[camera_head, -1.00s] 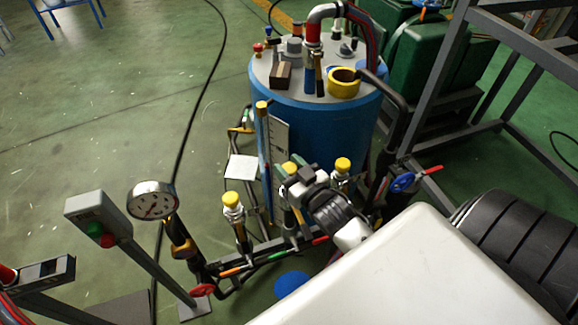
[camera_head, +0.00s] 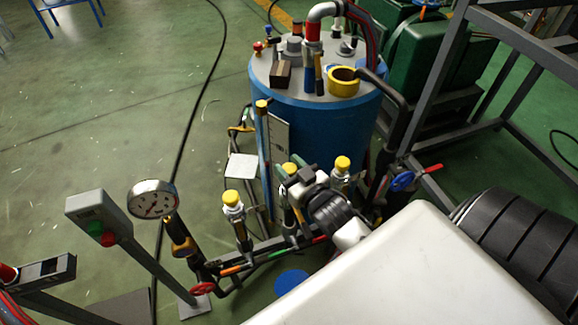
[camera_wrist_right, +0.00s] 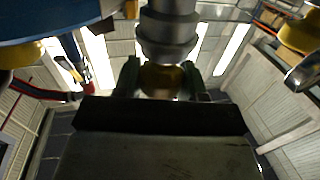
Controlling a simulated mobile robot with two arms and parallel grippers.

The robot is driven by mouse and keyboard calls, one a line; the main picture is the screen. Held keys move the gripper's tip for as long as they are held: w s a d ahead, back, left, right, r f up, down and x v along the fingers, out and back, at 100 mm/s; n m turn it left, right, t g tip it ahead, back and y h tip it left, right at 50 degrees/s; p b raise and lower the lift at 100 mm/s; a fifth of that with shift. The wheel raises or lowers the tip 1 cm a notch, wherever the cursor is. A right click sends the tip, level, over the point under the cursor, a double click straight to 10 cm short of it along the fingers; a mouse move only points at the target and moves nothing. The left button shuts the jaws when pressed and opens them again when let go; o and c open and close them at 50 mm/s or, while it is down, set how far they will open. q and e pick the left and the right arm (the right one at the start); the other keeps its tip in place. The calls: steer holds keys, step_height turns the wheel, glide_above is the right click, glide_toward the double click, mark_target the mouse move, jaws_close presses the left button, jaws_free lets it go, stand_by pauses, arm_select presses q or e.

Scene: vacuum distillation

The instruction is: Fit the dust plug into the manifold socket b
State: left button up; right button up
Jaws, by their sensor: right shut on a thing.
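The manifold (camera_head: 262,252) is a dark pipe rail with several upright fittings in the head view. My right gripper (camera_head: 291,180) is at the middle fitting and shut on the dust plug (camera_head: 289,168), a yellow piece. In the right wrist view the plug (camera_wrist_right: 163,80) sits between the fingertips, in line with and close against a grey stepped fitting (camera_wrist_right: 167,30). I cannot tell how deep it is seated, or which socket is lettered b. Yellow caps top the left fitting (camera_head: 231,198) and the right fitting (camera_head: 342,164).
A blue tank (camera_head: 315,140) stands right behind the manifold. A pressure gauge (camera_head: 152,199) and a switch box (camera_head: 98,218) stand to the left. The green floor (camera_head: 110,100) at the left is mostly clear.

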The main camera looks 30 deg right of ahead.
steer(key=shift+f+b, duration=1.15)
steer(key=shift+f, duration=0.8)
steer(key=o, duration=1.1)
steer(key=s, duration=1.1)
steer(key=shift+d, duration=0.15)
